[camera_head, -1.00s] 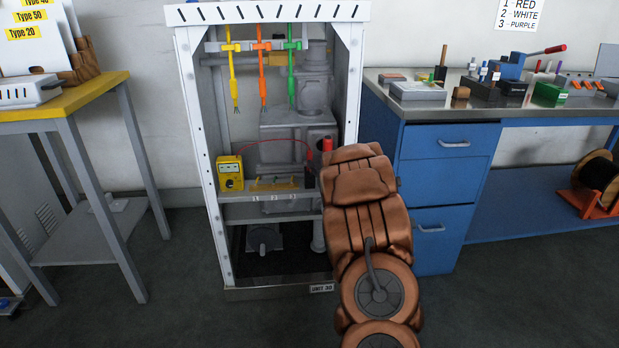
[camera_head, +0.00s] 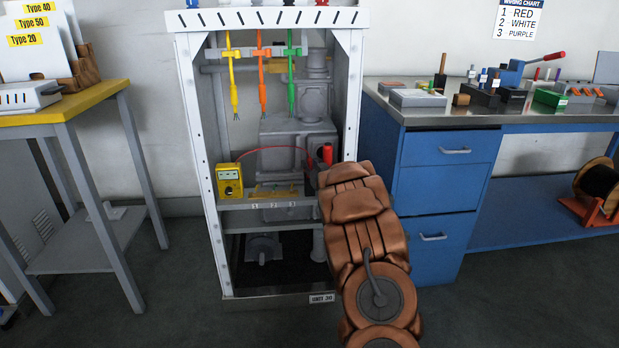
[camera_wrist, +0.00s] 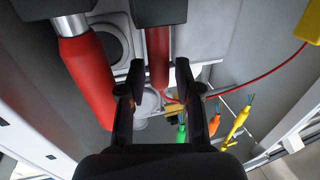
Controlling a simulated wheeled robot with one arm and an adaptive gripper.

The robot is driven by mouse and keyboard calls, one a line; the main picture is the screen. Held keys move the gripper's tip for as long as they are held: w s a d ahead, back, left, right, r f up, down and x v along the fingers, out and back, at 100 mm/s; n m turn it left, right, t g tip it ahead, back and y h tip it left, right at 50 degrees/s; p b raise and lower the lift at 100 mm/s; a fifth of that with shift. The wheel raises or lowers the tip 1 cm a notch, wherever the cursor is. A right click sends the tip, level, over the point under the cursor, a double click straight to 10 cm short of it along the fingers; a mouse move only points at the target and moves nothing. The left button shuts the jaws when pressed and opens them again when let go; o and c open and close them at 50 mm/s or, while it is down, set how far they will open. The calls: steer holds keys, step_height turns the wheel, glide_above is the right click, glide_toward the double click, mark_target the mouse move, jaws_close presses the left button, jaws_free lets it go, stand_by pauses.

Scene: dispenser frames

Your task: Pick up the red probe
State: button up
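In the wrist view a slim red probe (camera_wrist: 158,55) stands in a black holder (camera_wrist: 158,12), with a thin red wire near its free end. My gripper (camera_wrist: 159,72) is open. Its two black fingers lie on either side of the probe in the picture, with small gaps showing; I cannot tell whether the tips reach it in depth. In the head view my arm covers the gripper and hides the probe's place.
A thicker red cylinder (camera_wrist: 90,75) stands close left of the fingers in the wrist view. A yellow meter (camera_head: 229,181) joins the red wire. Yellow, orange and green leads hang in the white cabinet frame (camera_head: 196,150). A blue workbench (camera_head: 447,180) stands to the right.

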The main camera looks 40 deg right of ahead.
steer(key=shift+x, duration=0.9)
steer(key=shift+r, duration=0.1)
steer(key=shift+c, duration=0.4)
jaws_close()
